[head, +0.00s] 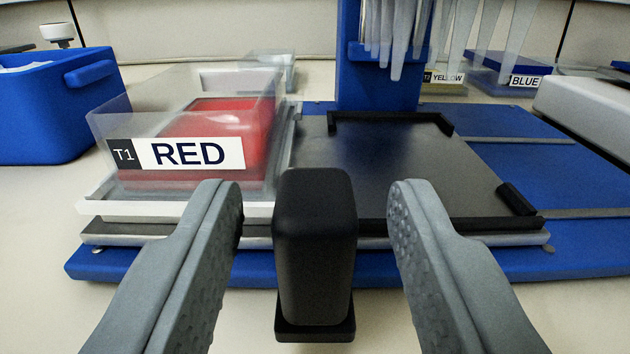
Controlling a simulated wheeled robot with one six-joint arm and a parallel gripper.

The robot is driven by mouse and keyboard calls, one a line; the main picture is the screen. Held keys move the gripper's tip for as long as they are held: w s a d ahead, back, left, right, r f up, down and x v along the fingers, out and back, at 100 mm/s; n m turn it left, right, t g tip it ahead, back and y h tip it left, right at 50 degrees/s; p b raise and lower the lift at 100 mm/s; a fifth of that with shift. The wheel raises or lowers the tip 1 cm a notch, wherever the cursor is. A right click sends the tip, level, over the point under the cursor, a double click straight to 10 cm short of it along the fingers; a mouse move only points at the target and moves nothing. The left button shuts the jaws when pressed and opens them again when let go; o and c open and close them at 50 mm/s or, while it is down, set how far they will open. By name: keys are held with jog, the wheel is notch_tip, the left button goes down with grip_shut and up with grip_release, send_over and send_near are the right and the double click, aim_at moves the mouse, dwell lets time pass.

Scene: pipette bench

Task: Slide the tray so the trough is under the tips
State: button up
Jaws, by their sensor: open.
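The tray (400,232) is a silver-edged carriage on a blue base. A clear trough with red contents, labelled "T1 RED" (190,153), sits on its left part. A black plate area (390,165) fills the part to the right. A black upright handle (315,240) stands at the tray's front. My gripper (315,195) is open, with one grey finger on each side of the handle and a gap on both sides. Clear tips (397,45) hang from above, over the back of the black area, to the right of the red trough.
A blue post (375,85) stands behind the tray. The blue base (560,160) with silver rails is clear on the right. Troughs labelled yellow (445,80) and blue (515,75) stand behind. A blue bin (45,115) is at left, a white box (590,110) at right.

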jog(key=shift+w, duration=0.1)
grip_shut()
jog(key=shift+d, duration=0.15)
jog(key=d, duration=1.2)
jog(key=shift+d, duration=0.2)
jog(key=shift+c, duration=2)
grip_release()
jog(key=o, duration=0.4)
jog(key=shift+d, duration=0.25)
